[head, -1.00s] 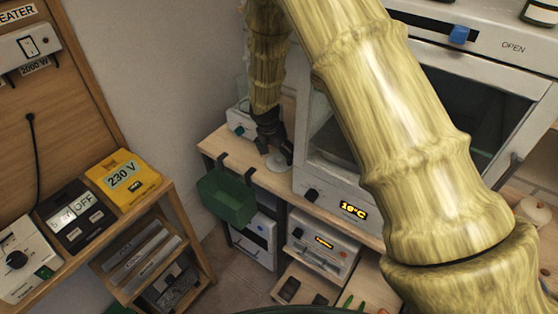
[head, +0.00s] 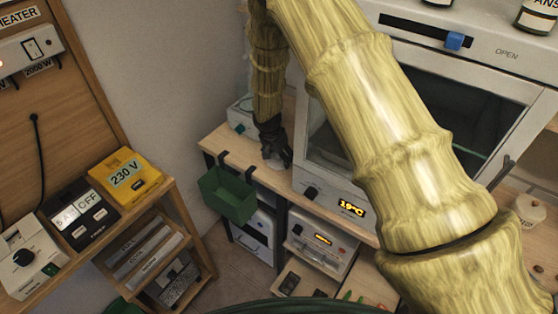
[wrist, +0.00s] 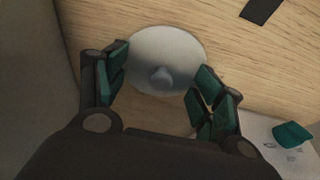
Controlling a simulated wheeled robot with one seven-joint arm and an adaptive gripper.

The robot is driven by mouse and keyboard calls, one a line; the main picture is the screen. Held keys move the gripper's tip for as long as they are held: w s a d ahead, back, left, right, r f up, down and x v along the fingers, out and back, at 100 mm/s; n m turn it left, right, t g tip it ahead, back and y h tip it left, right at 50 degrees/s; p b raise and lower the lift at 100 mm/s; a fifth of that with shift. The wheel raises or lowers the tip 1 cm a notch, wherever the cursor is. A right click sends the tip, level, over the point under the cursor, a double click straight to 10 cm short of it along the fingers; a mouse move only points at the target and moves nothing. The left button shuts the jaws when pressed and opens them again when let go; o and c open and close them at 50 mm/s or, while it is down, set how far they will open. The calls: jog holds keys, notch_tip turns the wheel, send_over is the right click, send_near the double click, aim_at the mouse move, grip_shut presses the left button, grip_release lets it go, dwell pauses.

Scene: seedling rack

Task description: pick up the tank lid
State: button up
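The tank lid (wrist: 150,48) is a pale round disc with a small grey knob in its middle. It lies flat on the wooden bench top in the wrist view. In the head view it is mostly hidden behind my gripper (head: 272,148), at the bench's left end. My gripper, also in the wrist view (wrist: 158,88), is open. Its green-padded fingers stand on either side of the lid's near half, with the knob between them. Whether a finger touches the lid, I cannot tell.
A white cabinet (head: 316,178) with a glass front stands right of my gripper. A white device (head: 241,117) sits behind it, also at the wrist view's lower right. A green bin (head: 228,194) hangs from the bench's front edge. The wall is close on the left.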

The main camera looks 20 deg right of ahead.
jog(key=shift+s, duration=0.25)
jog(key=c, duration=0.6)
jog(key=shift+f, duration=0.1)
jog(key=shift+c, duration=0.8)
